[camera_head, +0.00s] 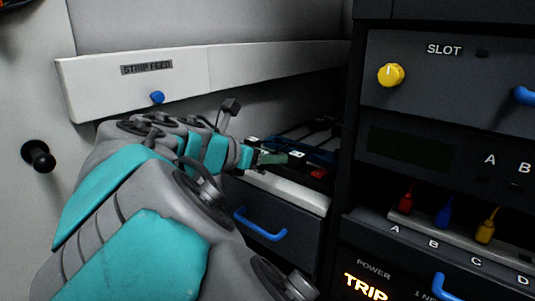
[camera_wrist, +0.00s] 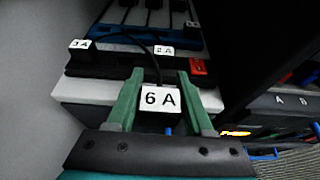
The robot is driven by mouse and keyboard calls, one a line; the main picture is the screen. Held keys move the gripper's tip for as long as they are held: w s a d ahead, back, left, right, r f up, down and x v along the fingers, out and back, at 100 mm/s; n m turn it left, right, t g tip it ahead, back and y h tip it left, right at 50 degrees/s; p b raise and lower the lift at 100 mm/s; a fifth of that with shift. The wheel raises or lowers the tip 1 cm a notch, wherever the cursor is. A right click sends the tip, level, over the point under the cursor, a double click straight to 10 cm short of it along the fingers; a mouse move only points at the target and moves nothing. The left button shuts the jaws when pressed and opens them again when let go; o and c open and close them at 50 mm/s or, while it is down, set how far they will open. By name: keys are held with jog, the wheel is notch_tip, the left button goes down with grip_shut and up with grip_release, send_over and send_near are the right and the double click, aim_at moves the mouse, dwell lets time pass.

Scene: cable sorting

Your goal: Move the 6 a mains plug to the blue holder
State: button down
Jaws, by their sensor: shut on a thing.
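The 6 A mains plug (camera_wrist: 160,99) shows its white label in the wrist view, between the two green fingers of my gripper (camera_wrist: 155,90). A dark cable runs from it back toward the holders. My gripper is shut on it, in front of the pale shelf edge; in the head view my gripper (camera_head: 275,158) reaches over the same shelf. The blue holder (camera_wrist: 125,42) lies behind a black holder and has several dark cables on it. In the head view the plug cannot be made out clearly.
A black holder (camera_wrist: 100,68) carries plugs labelled 3 A (camera_wrist: 80,45) and another unclear label (camera_wrist: 164,50). A red piece (camera_wrist: 199,67) sits at its right. A dark panel (camera_head: 440,150) with red, blue and yellow plugs stands close on the right. A drawer with a blue handle (camera_head: 259,226) is below.

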jog(key=shift+s+a+r, duration=0.1)
jog(key=shift+s+r, duration=0.1)
jog(key=shift+r, duration=0.4)
jog(key=shift+s+r, duration=0.25)
jog(key=shift+r, duration=0.4)
jog(key=shift+s+a+r, duration=0.1)
jog(key=shift+s+r, duration=0.1)
jog(key=shift+r, duration=0.4)
